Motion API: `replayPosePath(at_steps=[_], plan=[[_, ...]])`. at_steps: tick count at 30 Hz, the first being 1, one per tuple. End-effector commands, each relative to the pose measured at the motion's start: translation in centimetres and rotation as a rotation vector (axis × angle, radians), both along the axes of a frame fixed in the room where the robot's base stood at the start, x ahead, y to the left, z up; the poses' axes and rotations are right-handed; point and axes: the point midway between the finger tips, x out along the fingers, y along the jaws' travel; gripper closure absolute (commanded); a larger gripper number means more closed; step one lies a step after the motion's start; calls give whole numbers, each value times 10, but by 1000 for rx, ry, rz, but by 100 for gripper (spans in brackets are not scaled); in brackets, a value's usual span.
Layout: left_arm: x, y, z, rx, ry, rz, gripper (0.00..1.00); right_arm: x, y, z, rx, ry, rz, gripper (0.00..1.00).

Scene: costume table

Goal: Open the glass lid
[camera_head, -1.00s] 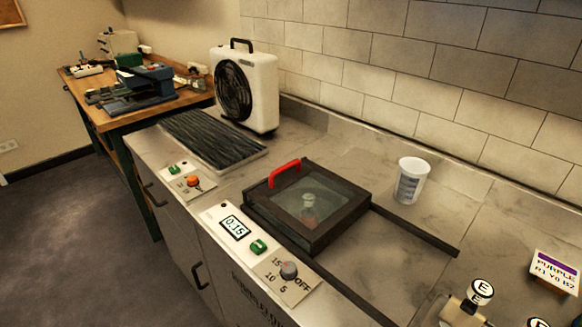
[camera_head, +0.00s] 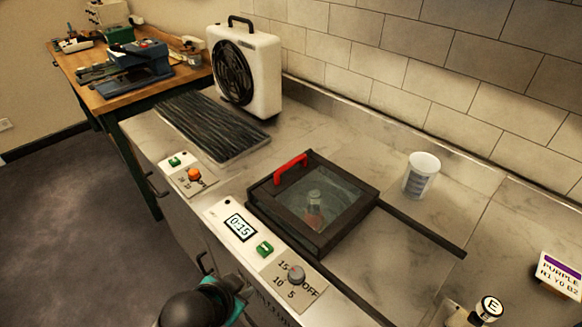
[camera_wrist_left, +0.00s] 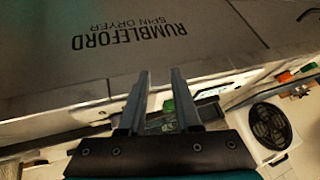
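The glass lid (camera_head: 335,199) is a dark square frame with a clear pane, lying flat and closed on the spin dryer in the counter. Its red handle (camera_head: 291,169) stands at the back left edge. A small object shows dimly through the glass. My left arm enters at the bottom of the head view, low and in front of the counter, well apart from the handle; its fingertips cannot be made out there. In the left wrist view my left gripper (camera_wrist_left: 160,76) is open and empty, with the lettered cabinet front beyond it. My right gripper is not in view.
A control panel with a timer display (camera_head: 239,226), green button (camera_head: 264,249) and dial (camera_head: 296,274) lies in front of the lid. A white cup (camera_head: 421,175) stands to the right. A fan heater (camera_head: 245,72) and dark ribbed mat (camera_head: 212,124) are at the back left.

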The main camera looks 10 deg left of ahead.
Motion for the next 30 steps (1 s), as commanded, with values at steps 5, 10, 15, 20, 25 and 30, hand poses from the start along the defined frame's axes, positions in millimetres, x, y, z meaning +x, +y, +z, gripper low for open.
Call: replayPosePath(at_steps=[5, 10, 15, 20, 25, 30], plan=[[31, -1, 42, 61, -152, -106, 68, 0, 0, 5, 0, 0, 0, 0], [66, -1, 55, 132, -307, -216, 68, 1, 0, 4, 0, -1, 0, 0], [105, 0, 76, 235, -496, -350, 68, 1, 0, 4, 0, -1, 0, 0], [132, 2, 97, 333, -662, -465, 68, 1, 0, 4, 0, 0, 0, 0], [144, 2, 110, 390, -758, -527, 68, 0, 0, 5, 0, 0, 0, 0], [151, 1, 113, 402, -782, -540, 68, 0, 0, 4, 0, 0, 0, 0]])
